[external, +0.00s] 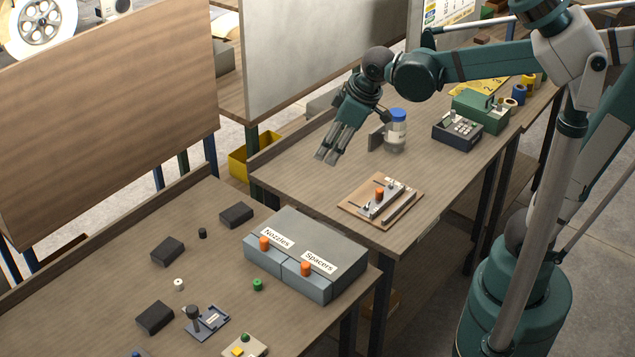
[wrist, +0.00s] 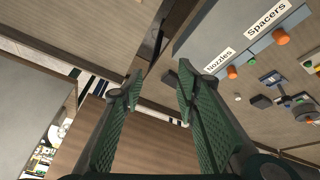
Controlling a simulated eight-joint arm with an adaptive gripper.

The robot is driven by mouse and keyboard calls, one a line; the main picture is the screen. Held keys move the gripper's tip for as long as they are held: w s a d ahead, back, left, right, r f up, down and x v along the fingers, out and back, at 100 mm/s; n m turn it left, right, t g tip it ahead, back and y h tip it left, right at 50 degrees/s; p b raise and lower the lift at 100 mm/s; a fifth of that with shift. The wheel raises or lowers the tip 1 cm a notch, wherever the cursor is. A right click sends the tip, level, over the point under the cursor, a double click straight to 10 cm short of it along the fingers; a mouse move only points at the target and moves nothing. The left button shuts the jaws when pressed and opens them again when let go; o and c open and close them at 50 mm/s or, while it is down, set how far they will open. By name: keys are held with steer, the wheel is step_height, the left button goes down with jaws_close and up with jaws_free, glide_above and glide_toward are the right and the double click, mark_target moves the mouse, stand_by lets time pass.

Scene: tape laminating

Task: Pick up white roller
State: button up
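A small white roller (external: 178,285) sits on the near workbench, between two dark blocks and left of the grey drawer box. A small pale object that looks like it (wrist: 238,97) shows right of the fingers in the wrist view. My gripper (external: 327,157) hangs above the farther workbench, well away from the roller, up and to its right in the external view. In the wrist view its two green fingers (wrist: 160,82) are apart with nothing between them.
The grey box labelled Nozzles and Spacers (external: 305,257) has orange knobs. Dark blocks (external: 167,251), a small black roller (external: 202,233), a green roller (external: 258,285) and a blue fixture (external: 208,322) stand around. A blue-capped jar (external: 397,130) is near my gripper.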

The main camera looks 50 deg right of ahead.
steer(key=w+a+n+g+p, duration=0.1)
steer(key=w+a+n+p, duration=0.25)
steer(key=w+a, duration=0.65)
steer(key=n+g+h+p, duration=0.1)
steer(key=n+g+p, duration=0.35)
steer(key=n, duration=0.45)
glide_above(178, 282)
steer(key=shift+t, duration=0.45)
step_height(178, 282, down, 17)
steer(key=shift+w+d+r+p, duration=0.1)
steer(key=shift+p, duration=0.25)
steer(key=shift+a+f, duration=0.25)
steer(key=shift+f, duration=1.3)
steer(key=shift+d+f, duration=0.2)
steer(key=shift+f, duration=2.4)
